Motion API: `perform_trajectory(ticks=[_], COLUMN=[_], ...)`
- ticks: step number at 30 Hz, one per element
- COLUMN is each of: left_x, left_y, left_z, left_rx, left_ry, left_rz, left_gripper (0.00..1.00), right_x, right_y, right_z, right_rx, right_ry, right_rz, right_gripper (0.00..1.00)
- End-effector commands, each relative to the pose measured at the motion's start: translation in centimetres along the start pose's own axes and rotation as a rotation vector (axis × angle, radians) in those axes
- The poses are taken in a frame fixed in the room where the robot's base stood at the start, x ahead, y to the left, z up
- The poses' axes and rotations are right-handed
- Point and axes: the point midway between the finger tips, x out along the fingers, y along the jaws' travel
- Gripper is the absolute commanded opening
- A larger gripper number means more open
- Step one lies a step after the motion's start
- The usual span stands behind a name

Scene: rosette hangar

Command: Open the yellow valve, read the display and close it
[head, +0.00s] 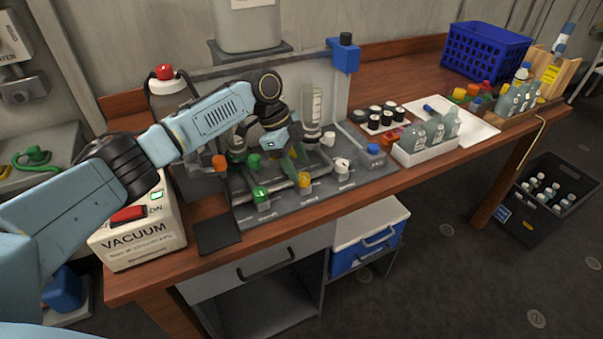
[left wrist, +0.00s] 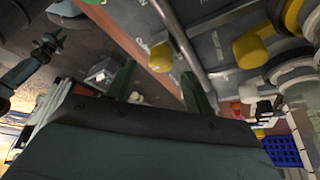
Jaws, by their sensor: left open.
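The yellow valve (head: 305,180) has a round yellow knob on the front row of the grey valve panel (head: 330,192). My left gripper (head: 293,160) is above the panel, just behind and left of that knob, pointing down. In the left wrist view my left gripper (left wrist: 158,82) has its two dark green fingers apart, with nothing held. A yellow knob (left wrist: 160,57) shows beyond the fingertips, between them in the picture; a second yellow knob (left wrist: 252,50) is to the right. I cannot tell contact. A small green-lit display (head: 157,196) is on the vacuum box; its reading is illegible. My right gripper is out of view.
Green (head: 260,194), orange (head: 219,162) and white (head: 341,165) knobs and metal pipes crowd the panel. The vacuum box (head: 140,240) stands at left. A white bottle tray (head: 428,155) and blue crate (head: 486,52) are at right. A black pad (head: 217,235) lies in front.

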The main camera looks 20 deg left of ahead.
Motion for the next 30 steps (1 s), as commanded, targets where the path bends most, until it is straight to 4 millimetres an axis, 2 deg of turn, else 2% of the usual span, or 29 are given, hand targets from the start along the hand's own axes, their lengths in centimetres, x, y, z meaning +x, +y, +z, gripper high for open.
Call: perform_trajectory(ticks=[1, 6, 18, 28, 30], left_x=[1.0, 2.8, 3.4, 3.4, 3.4], left_y=[0.1, 0.0, 0.0, 0.0, 0.0], left_z=[0.0, 0.0, 0.0, 0.0, 0.0], left_rx=[0.0, 0.0, 0.0, 0.0, -0.001], left_ry=[-0.001, 0.0, 0.0, 0.0, 0.0], left_rz=[0.004, 0.001, 0.0, 0.001, 0.001], left_gripper=[0.52, 0.52, 0.51, 0.08, 0.08], right_x=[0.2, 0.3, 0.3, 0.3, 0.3], right_y=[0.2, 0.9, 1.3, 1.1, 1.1], right_z=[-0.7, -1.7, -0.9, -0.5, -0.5], right_rx=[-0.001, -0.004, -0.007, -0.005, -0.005], right_ry=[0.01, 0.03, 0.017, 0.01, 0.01], right_rz=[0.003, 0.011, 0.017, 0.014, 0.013], right_gripper=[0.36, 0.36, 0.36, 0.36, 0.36])
